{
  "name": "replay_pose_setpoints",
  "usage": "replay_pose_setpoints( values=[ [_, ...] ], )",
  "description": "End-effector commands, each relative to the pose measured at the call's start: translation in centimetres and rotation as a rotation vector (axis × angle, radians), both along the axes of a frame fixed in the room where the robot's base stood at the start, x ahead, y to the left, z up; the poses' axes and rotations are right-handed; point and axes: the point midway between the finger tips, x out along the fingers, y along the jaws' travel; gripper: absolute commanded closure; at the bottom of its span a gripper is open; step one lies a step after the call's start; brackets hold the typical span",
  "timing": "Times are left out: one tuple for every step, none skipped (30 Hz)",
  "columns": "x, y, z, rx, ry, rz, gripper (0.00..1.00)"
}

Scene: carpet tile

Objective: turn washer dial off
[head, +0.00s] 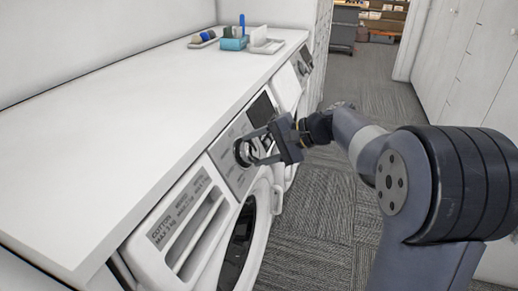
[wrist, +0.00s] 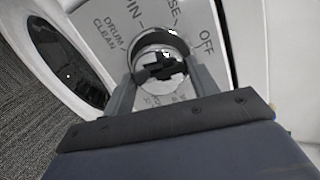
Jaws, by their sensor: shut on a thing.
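The washer dial (head: 243,152) is a round silver and black knob on the front control panel of the nearer white washer (head: 222,215). My gripper (head: 258,149) reaches it from the right and is shut on the dial. In the wrist view the dial (wrist: 160,58) sits between the two fingers of my gripper (wrist: 160,75). Printed labels surround it, with "OFF" (wrist: 206,43) at the upper right and "DRUM CLEAN" at the upper left. The dial's pointer mark cannot be made out clearly.
A white countertop (head: 130,105) runs above the washers. A blue box (head: 234,43) and a white tray (head: 267,46) stand at its far end. A second machine (head: 287,85) stands beyond the first. Grey carpet (head: 325,215) is open to the right, with white cabinets (head: 460,60) beyond.

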Motion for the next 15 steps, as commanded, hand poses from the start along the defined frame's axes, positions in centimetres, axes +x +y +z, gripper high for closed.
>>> replay_pose_setpoints(
  values=[
    [0.01,-0.02,0.03,0.0,0.0,-0.001,0.67],
    [0.01,-0.02,0.03,0.0,0.0,0.0,0.67],
    [0.01,-0.02,0.03,0.0,0.0,0.0,0.67],
    [0.01,-0.02,0.03,0.0,0.001,0.0,0.67],
    [0.01,-0.02,0.03,0.0,0.001,0.0,0.43],
    [0.0,-0.02,0.03,0.0,0.001,0.0,0.4],
    [0.0,-0.02,0.03,0.0,0.001,0.0,0.37],
    [0.0,-0.01,0.03,0.0,0.001,0.0,0.35],
    [0.0,-0.01,0.03,0.0,0.001,0.0,0.31],
    [0.0,-0.01,0.03,0.0,0.001,0.0,0.29],
    [0.0,-0.01,0.03,0.0,0.001,0.0,0.27],
    [0.0,-0.01,0.02,0.0,0.001,0.0,0.23],
    [0.0,-0.01,0.02,0.0,0.001,0.0,0.23],
    [0.0,-0.01,0.02,0.0,0.001,0.0,0.23],
    [0.0,-0.01,0.02,0.0,0.001,0.0,0.23]
  ],
)
